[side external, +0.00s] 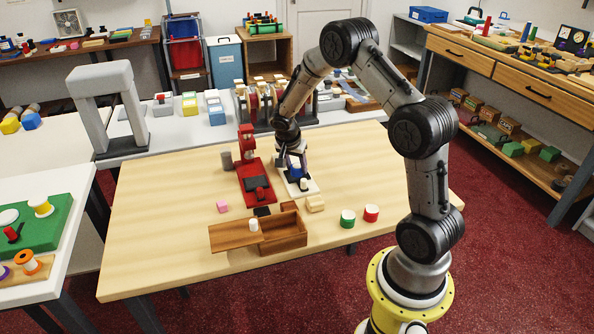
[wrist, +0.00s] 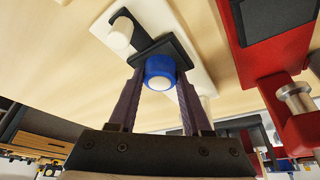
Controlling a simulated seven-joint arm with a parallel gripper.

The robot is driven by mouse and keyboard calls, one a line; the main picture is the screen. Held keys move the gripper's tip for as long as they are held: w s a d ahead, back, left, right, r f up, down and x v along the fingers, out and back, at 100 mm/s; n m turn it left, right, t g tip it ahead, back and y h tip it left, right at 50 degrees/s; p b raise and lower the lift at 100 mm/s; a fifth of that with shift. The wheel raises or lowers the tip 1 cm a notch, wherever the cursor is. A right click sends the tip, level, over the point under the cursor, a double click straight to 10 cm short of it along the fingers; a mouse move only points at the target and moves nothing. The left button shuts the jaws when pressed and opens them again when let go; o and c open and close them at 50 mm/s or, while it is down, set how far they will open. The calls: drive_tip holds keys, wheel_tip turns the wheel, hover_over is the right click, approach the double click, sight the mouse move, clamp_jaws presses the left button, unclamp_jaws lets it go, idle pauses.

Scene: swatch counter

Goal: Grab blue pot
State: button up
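The blue pot (side external: 296,171) is a small round pot with a pale top. It is on or above the white-based stand (side external: 311,188) at the middle of the table; its exact support is hard to see. In the wrist view the blue pot (wrist: 152,67) lies between my two fingertips, in front of a dark plate on the white base (wrist: 181,29). My gripper (side external: 291,164) points down over the stand. In the wrist view my gripper (wrist: 160,82) has its fingers apart on either side of the pot, with a slight gap seeming to show on each side.
A red stand (side external: 247,180) is close on the left. The table's left front is clear.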

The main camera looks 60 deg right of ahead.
clamp_jaws()
drive_tip(key=shift+r, duration=0.1)
